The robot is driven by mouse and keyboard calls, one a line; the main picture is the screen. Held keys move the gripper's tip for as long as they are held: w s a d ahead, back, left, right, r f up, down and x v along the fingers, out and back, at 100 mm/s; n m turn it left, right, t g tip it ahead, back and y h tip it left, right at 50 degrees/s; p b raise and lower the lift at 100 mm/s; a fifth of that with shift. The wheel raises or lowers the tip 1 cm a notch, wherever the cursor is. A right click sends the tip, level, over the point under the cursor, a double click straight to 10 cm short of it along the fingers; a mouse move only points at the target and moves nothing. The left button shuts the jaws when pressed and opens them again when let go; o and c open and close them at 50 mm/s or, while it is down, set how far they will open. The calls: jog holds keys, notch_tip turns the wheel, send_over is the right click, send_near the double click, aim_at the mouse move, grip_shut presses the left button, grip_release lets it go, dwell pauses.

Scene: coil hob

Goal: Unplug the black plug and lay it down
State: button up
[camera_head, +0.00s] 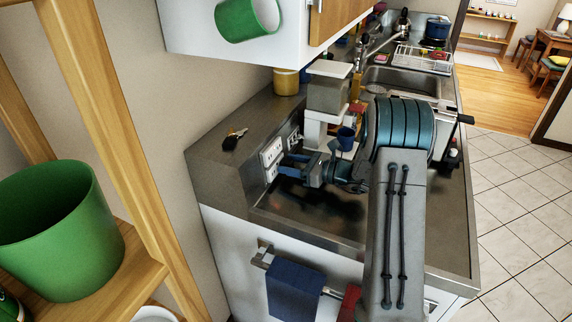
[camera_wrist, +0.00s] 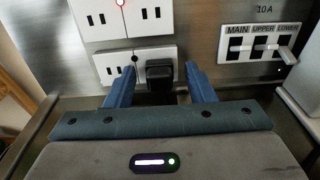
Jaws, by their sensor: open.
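The black plug (camera_wrist: 160,74) sits in the right-hand socket of the lower white outlet plate (camera_wrist: 112,68) in the wrist view. My gripper (camera_wrist: 161,70) is open, with one blue finger on each side of the plug. A gap shows between the plug and each finger, so it is not gripped. In the head view my gripper (camera_head: 288,165) is at the outlets (camera_head: 270,156) on the side of the raised steel ledge. The plug cannot be made out there, and its cord is hidden.
A switch panel (camera_wrist: 262,44) marked MAIN, UPPER and LOWER is right of the outlets. Small dark keys or a similar item (camera_head: 235,133) lie on the otherwise bare near ledge. A white appliance (camera_head: 325,100) and blue mug (camera_head: 345,138) stand close behind my gripper.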

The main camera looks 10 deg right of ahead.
aim_at(292, 164)
jog(key=shift+c, duration=0.3)
dwell(0.5)
grip_shut()
jog(key=shift+d, duration=0.1)
jog(key=shift+v, duration=2.95)
